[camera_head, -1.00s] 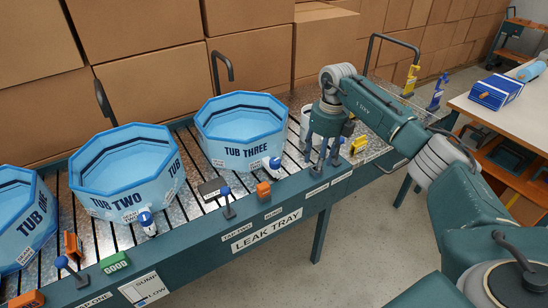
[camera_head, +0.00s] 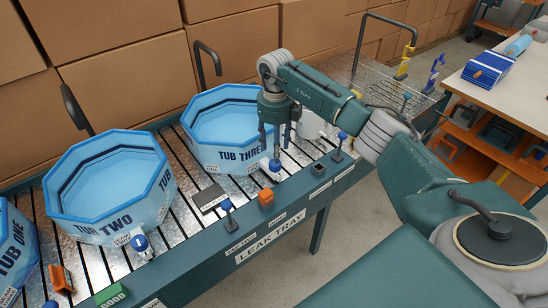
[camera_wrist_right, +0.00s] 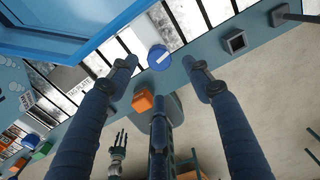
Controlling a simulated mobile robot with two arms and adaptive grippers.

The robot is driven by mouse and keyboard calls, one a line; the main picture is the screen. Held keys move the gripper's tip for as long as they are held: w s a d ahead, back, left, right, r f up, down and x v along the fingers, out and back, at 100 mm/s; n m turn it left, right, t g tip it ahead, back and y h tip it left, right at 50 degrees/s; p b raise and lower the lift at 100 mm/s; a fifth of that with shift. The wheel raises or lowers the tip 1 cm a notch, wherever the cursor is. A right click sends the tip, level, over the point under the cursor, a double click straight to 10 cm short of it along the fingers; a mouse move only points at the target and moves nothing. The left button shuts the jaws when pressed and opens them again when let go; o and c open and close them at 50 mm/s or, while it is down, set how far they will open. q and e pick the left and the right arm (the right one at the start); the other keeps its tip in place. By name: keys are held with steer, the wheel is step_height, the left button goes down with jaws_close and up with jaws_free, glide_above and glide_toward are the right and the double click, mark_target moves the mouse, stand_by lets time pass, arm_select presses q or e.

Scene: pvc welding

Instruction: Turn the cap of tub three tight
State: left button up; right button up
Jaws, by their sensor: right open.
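Tub three (camera_head: 238,158) is a light blue octagonal tub on the leak tray (camera_head: 270,225). Its cap (camera_head: 275,166) is blue, low on the tub's front right side. The wrist view shows the cap (camera_wrist_right: 158,57) face on, with a white stripe. My right gripper (camera_head: 276,147) is open and empty, pointing down just above the cap. In the wrist view its two front fingers lie left and right of the cap and the third below it, apart from it in the picture. What looks like my left gripper (camera_wrist_right: 117,142) shows small and far off over the floor; its opening is unclear.
Tub two (camera_head: 112,190) and tub one (camera_head: 10,250) stand to the left. Blue-knobbed tap levers (camera_head: 227,205) (camera_head: 342,135), an orange block (camera_head: 266,200) and a dark plate (camera_head: 208,196) line the tray front. A pale bucket (camera_head: 312,124) is right of tub three.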

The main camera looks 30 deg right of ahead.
step_height(320, 180, down, 5)
steer(key=shift+w+r+p, duration=0.1)
steer(key=shift+p, duration=0.4)
step_height(320, 180, down, 2)
arm_select(q)
steer(key=shift+w+d+r, duration=0.1)
steer(key=shift+d+r, duration=0.05)
steer(key=shift+r, duration=0.7)
arm_select(e)
steer(key=c, duration=1.2)
